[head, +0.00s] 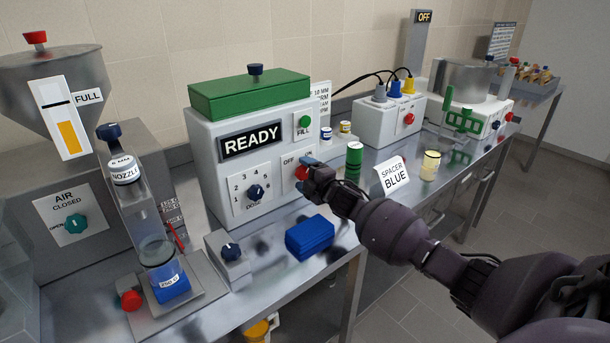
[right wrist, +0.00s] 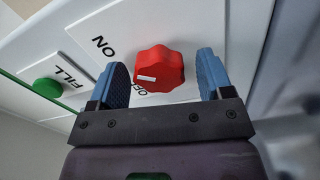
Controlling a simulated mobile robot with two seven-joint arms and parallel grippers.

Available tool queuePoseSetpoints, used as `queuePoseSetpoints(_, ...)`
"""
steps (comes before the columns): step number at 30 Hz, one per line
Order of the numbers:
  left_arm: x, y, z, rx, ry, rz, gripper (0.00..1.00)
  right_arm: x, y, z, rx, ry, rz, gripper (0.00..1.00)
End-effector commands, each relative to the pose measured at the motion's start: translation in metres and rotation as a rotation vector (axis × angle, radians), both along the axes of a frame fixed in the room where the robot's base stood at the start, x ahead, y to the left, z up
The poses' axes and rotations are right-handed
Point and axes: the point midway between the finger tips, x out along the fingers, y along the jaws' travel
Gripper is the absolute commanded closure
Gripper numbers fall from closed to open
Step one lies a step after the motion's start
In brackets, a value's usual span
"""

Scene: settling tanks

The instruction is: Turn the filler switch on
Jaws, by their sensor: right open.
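The filler (head: 255,140) is a white machine with a green lid and a display reading READY. Its red switch knob (head: 301,172) sits on the front panel under the OFF and ON labels. My right gripper (head: 308,174) is at this knob. In the right wrist view the red knob (right wrist: 160,72) lies between the blue fingertips of my open gripper (right wrist: 163,75), with a gap on each side. The white mark on the knob points toward the OFF label, which is partly hidden. My left gripper is out of view.
A green FILL button (head: 304,121) sits above the switch, and a blue dose dial (head: 257,191) to its left. A blue block (head: 310,237) lies on the steel bench below. A SPACER BLUE card (head: 393,176) and a green cylinder (head: 354,160) stand to the right.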

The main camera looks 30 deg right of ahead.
Motion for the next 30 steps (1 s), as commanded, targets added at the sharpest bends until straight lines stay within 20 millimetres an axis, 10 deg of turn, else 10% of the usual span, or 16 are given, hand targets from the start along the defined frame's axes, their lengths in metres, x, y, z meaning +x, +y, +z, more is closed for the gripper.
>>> queuePoseSetpoints(30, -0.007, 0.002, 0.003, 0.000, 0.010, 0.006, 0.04, -0.107, -0.008, 0.000, 0.000, 0.000, 0.000, 0.27)
